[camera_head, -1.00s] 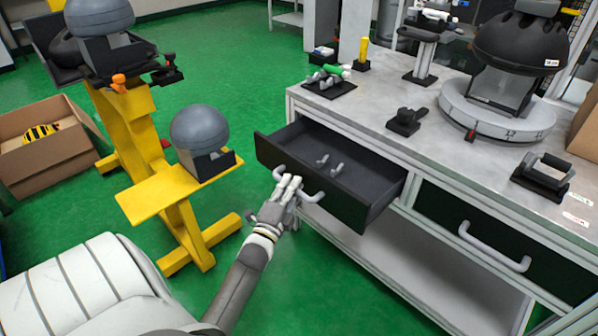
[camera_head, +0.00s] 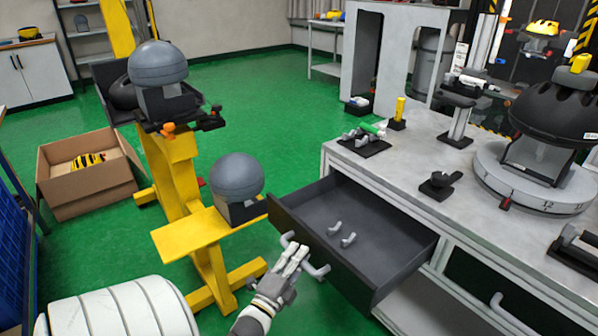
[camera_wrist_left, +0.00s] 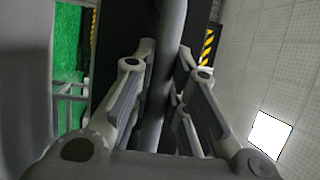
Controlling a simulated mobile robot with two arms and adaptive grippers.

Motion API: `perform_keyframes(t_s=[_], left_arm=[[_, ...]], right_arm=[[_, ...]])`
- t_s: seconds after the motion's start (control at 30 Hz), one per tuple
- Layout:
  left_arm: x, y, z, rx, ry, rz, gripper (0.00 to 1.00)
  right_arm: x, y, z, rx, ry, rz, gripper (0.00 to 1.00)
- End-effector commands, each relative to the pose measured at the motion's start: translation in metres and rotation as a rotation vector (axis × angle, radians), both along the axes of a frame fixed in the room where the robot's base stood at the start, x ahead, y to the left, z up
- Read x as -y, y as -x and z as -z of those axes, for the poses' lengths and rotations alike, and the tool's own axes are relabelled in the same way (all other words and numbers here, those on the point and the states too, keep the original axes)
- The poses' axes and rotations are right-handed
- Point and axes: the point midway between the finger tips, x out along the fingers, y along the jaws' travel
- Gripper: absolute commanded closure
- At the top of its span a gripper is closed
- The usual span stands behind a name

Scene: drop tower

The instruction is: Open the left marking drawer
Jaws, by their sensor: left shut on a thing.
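The left drawer (camera_head: 398,262) of the workbench is dark grey and stands pulled out, with two small grey hooked pieces (camera_head: 342,234) lying inside. Its curved grey handle (camera_head: 317,271) is on the drawer front. My left gripper (camera_head: 292,259) is at this handle, shut on it. In the left wrist view the handle bar (camera_wrist_left: 168,50) runs between the two fingers (camera_wrist_left: 160,100). The gripper covers the middle of the handle in the head view. My right gripper is not in view.
A yellow stand (camera_head: 190,236) with a grey dome (camera_head: 237,177) is close to the left of the drawer. The closed right drawer shows a handle (camera_head: 510,314). The workbench top (camera_head: 400,165) holds several fixtures. A cardboard box (camera_head: 85,189) sits on the green floor.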

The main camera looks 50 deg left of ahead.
Motion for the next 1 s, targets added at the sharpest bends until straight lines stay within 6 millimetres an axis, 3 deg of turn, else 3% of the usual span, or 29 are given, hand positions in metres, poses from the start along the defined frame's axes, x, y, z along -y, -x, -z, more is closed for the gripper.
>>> perform_keyframes(t_s=[0.2, 0.23, 0.4, 0.77, 1.0], left_arm=[[0.000, 0.000, 0.001, -0.003, 0.002, 0.000, 1.00], [0.000, 0.000, 0.001, -0.003, 0.001, 0.000, 0.81], [0.000, 0.000, 0.001, -0.002, 0.001, 0.000, 0.63], [0.002, 0.005, 0.002, -0.002, 0.001, 0.000, 0.63], [0.015, 0.045, 0.010, -0.005, 0.003, -0.002, 0.63]], right_arm=[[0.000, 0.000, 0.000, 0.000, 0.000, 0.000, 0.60], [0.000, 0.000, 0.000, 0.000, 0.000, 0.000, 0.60], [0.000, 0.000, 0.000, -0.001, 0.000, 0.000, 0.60], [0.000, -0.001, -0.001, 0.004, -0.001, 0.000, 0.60], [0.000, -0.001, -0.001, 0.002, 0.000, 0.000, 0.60]])
